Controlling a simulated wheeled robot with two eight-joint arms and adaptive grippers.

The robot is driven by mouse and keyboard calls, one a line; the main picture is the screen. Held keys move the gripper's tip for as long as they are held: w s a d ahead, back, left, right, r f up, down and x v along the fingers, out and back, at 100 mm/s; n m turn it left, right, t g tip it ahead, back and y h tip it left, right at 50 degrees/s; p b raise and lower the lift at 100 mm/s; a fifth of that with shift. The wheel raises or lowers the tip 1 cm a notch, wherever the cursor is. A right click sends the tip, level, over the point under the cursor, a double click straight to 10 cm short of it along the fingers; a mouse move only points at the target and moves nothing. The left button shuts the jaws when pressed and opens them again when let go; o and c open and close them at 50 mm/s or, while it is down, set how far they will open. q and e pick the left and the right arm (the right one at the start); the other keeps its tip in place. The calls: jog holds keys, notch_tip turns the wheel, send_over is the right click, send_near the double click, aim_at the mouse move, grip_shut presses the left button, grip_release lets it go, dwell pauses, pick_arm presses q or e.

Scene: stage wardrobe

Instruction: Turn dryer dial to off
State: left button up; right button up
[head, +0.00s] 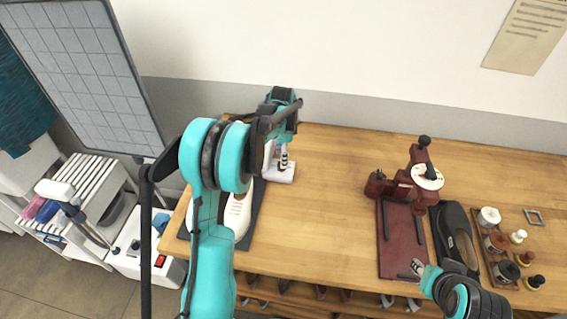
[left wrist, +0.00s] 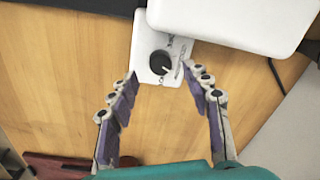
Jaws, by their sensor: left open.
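The dryer dial is a round black knob (left wrist: 160,63) on a white control plate (left wrist: 146,38), with a pale pointer mark toward the lower right of the picture. Small lettering around it is too blurred to read. The large white dryer body (left wrist: 225,15) adjoins the plate. In the head view the white plate (head: 284,177) shows at the table's back left, its knob hidden by my gripper. My left gripper (left wrist: 160,76) is open, its fingertips either side of the knob; contact cannot be told. It also shows in the head view (head: 283,155). My right gripper (head: 417,268) is over the front right; its opening is unclear.
The wooden table's middle (head: 330,200) is clear.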

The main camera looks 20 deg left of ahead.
pick_arm(q)
notch_tip(320, 180, down, 4)
jog(key=shift+w+f+b, duration=0.1)
jog(key=shift+b, duration=0.3)
grip_shut()
